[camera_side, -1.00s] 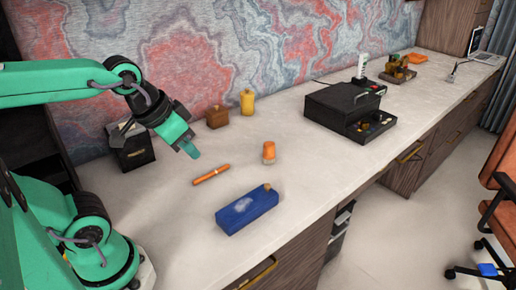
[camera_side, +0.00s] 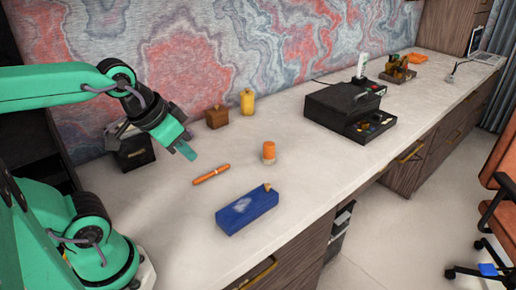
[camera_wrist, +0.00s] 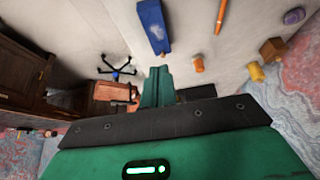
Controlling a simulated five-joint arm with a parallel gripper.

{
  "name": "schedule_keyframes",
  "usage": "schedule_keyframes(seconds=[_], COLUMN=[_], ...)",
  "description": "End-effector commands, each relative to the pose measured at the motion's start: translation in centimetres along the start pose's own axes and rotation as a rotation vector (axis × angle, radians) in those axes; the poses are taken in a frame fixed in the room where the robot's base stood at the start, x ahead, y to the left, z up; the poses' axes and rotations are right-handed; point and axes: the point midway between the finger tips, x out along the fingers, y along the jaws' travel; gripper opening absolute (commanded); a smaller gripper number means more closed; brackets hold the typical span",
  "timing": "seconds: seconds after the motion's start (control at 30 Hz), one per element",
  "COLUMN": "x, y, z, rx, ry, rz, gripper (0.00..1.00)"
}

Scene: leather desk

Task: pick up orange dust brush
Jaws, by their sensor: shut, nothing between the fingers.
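A short orange piece with a paler lower part, apparently the orange dust brush (camera_side: 269,153), stands on the pale desktop in the side view. It also shows in the wrist view (camera_wrist: 198,64), right of the fingertips. My gripper (camera_side: 188,152) is shut and empty, held above the desk to the left of the brush and clear of it. In the wrist view the green fingers (camera_wrist: 158,76) are pressed together with nothing between them.
An orange pen (camera_side: 211,174) lies left of the brush. A blue box (camera_side: 247,210) is in front. A brown wooden box (camera_side: 216,117) and yellow container (camera_side: 247,101) stand behind. A black drawer unit (camera_side: 343,108) is to the right. Bare desktop surrounds the brush.

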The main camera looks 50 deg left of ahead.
Motion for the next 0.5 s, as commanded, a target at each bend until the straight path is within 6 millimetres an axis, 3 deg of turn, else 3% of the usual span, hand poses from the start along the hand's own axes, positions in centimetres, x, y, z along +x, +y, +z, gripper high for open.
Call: schedule_keyframes(seconds=[0.5], x=[0.0], y=[0.0], z=[0.0], rx=[0.0], ry=[0.0], rz=[0.0], gripper=[0.02])
